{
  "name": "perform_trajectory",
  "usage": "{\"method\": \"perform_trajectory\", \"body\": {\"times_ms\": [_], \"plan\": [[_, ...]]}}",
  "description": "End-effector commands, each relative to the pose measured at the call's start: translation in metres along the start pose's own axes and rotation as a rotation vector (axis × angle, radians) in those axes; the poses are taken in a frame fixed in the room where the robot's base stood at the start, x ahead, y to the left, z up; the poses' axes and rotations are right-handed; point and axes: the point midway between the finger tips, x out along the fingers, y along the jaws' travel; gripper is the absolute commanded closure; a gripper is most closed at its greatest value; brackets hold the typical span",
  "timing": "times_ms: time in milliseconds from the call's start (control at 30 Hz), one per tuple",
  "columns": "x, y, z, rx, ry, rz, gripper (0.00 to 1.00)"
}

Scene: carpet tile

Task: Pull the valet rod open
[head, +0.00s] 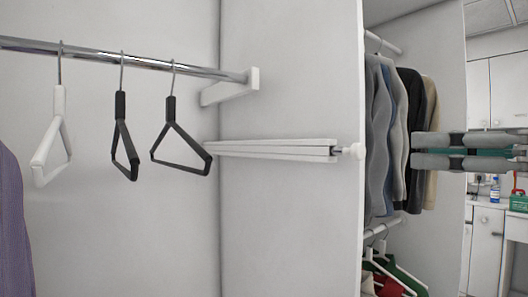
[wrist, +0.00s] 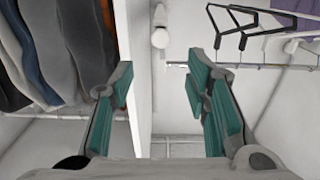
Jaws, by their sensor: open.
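The valet rod (head: 270,149) is a slim white rail unit on the side panel, with a round white knob (head: 352,150) at its front end by the panel edge. The knob sits close against the end of the unit, with a short bit of metal showing behind it. In the wrist view the knob (wrist: 160,39) is beyond the fingertips, roughly centred between them. My gripper (head: 416,151) comes in from the right, level with the knob and apart from it. In the wrist view my gripper (wrist: 160,76) is open, with green-padded fingers and nothing between them.
A chrome rail (head: 130,62) on the left carries a white hanger (head: 58,140) and two black hangers (head: 122,145). A purple garment (head: 12,225) hangs at far left. Right of the panel edge (head: 345,220) hang several jackets (head: 400,130). The space before the knob is clear.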

Motion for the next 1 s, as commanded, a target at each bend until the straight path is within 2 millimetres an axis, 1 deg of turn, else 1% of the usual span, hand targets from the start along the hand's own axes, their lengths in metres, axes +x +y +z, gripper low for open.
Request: {"method": "perform_trajectory", "body": {"times_ms": [400,600,800,1000], "plan": [[0.079,-0.001,0.001,0.005,-0.006,-0.003,0.57],[0.109,-0.001,0.001,0.004,-0.005,-0.002,0.57],[0.123,-0.001,0.002,0.003,-0.005,-0.001,0.57],[0.125,-0.001,0.002,0.003,-0.004,-0.001,0.57]]}}
